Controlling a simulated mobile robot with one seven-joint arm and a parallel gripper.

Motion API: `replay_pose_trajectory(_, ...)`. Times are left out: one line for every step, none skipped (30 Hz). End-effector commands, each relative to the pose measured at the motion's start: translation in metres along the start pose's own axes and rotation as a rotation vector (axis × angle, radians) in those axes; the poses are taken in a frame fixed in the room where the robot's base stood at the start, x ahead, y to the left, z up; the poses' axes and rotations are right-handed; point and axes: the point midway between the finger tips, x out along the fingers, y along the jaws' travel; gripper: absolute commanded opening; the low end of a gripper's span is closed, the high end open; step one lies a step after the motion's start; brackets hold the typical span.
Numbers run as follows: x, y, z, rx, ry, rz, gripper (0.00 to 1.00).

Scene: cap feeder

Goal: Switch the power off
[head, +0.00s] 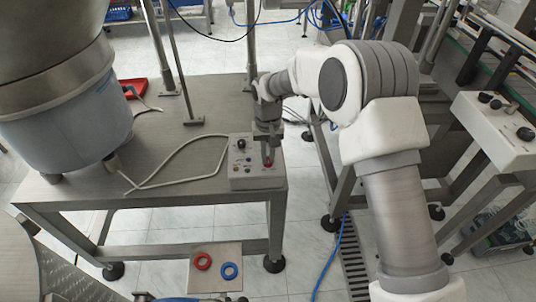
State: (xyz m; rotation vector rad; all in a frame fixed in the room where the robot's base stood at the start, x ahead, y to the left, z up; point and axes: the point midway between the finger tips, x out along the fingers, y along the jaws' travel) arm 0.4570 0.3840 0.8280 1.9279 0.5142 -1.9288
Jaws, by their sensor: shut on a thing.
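A small pale control box (243,178) sits at the right front corner of the grey metal table, with a black knob, small buttons and a red part (268,163) on its face. My gripper (267,156) points down over the right side of this box, with its fingertips at the red part. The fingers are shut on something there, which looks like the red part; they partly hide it. Any power label is too small to read.
A large feeder bowl on a blue-grey drum (68,125) stands on the table (160,150) at left. A pale cable runs from the drum to the box. Metal posts rise behind. Another control box (492,130) stands at right. Red and blue rings lie on a low plate.

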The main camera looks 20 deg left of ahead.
Motion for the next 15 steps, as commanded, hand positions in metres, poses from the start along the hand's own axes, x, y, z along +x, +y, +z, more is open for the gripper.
replay_pose_trajectory(-0.0008, 0.0003, -0.0003, -0.042, 0.000, -0.001, 0.00)
replay_pose_trajectory(-0.0008, 0.0000, -0.0002, -0.070, 0.000, -0.001, 0.00)
replay_pose_trajectory(-0.0009, -0.0001, -0.0002, -0.107, 0.001, -0.001, 0.00)
replay_pose_trajectory(-0.0009, 0.0000, -0.0003, -0.135, 0.001, 0.000, 0.00)
replay_pose_trajectory(-0.0009, 0.0002, -0.0003, -0.161, 0.001, 0.000, 0.00)
replay_pose_trajectory(-0.0010, 0.0004, -0.0004, -0.194, 0.001, 0.000, 0.00)
replay_pose_trajectory(-0.0010, 0.0004, -0.0004, -0.218, 0.001, -0.001, 0.00)
replay_pose_trajectory(-0.0010, 0.0003, -0.0004, -0.242, 0.001, -0.001, 0.00)
replay_pose_trajectory(-0.0011, 0.0001, -0.0004, -0.274, 0.001, -0.001, 0.00)
replay_pose_trajectory(-0.0011, 0.0001, -0.0004, -0.297, 0.001, 0.000, 0.00)
replay_pose_trajectory(-0.0011, 0.0001, -0.0004, -0.317, 0.001, 0.000, 0.00)
replay_pose_trajectory(-0.0011, 0.0001, -0.0005, -0.344, 0.002, 0.000, 0.00)
replay_pose_trajectory(-0.0011, 0.0001, -0.0005, -0.362, 0.002, 0.000, 0.00)
replay_pose_trajectory(-0.0011, 0.0000, -0.0005, -0.380, 0.002, 0.000, 0.00)
replay_pose_trajectory(-0.0011, -0.0001, -0.0005, -0.402, 0.002, 0.000, 0.00)
